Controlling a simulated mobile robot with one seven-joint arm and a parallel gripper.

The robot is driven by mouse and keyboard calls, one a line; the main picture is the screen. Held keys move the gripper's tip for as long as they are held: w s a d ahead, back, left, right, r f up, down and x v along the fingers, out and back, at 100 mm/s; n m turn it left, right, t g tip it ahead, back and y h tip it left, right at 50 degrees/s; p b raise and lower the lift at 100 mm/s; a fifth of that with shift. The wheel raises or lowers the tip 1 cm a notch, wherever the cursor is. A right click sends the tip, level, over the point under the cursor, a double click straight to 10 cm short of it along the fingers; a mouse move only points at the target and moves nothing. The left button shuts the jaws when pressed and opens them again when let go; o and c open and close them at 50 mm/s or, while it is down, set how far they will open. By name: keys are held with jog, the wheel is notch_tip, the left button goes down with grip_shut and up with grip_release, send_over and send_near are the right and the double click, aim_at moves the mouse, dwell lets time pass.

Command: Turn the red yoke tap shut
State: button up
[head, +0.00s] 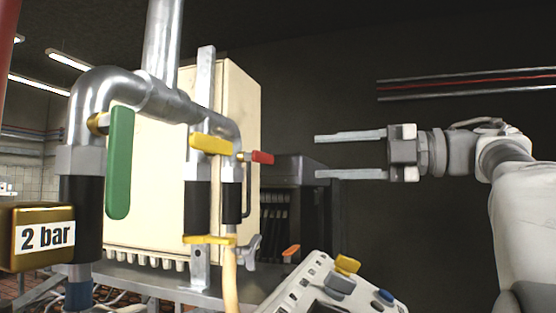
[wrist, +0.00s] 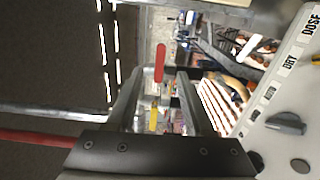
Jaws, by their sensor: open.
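The red tap handle (head: 262,157) is a short lever on the right side of the metal pipework, at the centre of the head view. In the wrist view the red handle (wrist: 159,62) lies upright in the picture, between and beyond the fingertips. My gripper (head: 316,156) is to the right of the handle, its two fingers spread and pointing left toward it. The gap between the fingers is level with the handle and empty. The wrist view also shows my open gripper (wrist: 160,78). The fingers look apart from the handle.
A yellow handle (head: 211,144) and a long green handle (head: 120,163) sit on the same pipework. A cream cabinet (head: 240,100) stands behind. A control panel (head: 315,285) with knobs is below, and a brass "2 bar" box (head: 35,215) is at left.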

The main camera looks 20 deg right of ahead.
jog(key=shift+v, duration=1.75)
